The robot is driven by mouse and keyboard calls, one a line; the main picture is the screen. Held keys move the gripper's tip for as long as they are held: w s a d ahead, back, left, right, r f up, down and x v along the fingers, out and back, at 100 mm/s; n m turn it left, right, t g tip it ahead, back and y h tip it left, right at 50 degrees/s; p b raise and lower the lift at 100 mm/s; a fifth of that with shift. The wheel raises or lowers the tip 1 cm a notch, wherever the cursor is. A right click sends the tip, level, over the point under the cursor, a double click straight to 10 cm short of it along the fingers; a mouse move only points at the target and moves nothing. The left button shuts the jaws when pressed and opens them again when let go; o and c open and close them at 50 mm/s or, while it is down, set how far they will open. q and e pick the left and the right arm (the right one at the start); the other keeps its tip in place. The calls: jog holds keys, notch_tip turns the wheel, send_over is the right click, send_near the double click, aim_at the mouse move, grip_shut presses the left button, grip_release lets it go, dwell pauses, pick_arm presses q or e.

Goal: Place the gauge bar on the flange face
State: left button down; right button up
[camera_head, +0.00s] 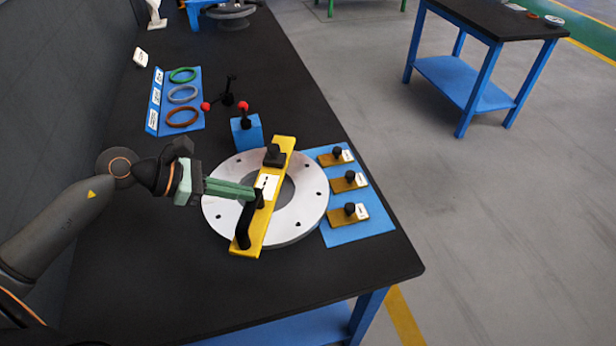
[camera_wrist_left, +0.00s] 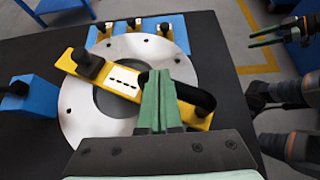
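The gauge bar (camera_head: 252,228) is yellow, with a black handle, a black knob and a white label. It lies aslant across the pale flange face (camera_head: 307,205), over the central hole, both ends passing the rim. Contact underneath cannot be told. It also shows in the left wrist view (camera_wrist_left: 70,62). My left gripper (camera_head: 256,196) reaches over the ring from the left, its green fingertips at the handle's upper end. In the left wrist view its fingers (camera_wrist_left: 160,75) are close together and hide part of the handle. My right gripper (camera_wrist_left: 262,36) is open and empty, upper right in that view.
A blue plate (camera_head: 355,233) with several knobbed yellow blocks adjoins the ring's right side. A blue block (camera_head: 246,134) with a red-knobbed lever stands behind it. A blue rack (camera_head: 192,122) holds three coloured rings. The front of the black table (camera_head: 230,290) is clear.

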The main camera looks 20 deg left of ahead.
pick_arm(q)
jog(key=shift+s+a+r+p, duration=0.1)
jog(key=shift+r+p, duration=0.25)
jog(key=shift+p, duration=0.05)
jog(key=shift+f+b, duration=0.1)
jog(key=shift+b, duration=0.2)
jog(key=shift+s+a, duration=0.1)
jog(key=shift+a, duration=0.05)
jog(key=s+a+b, duration=0.1)
jog(key=s+a, duration=0.6)
jog(key=a, duration=0.2)
jog(key=shift+r, duration=0.2)
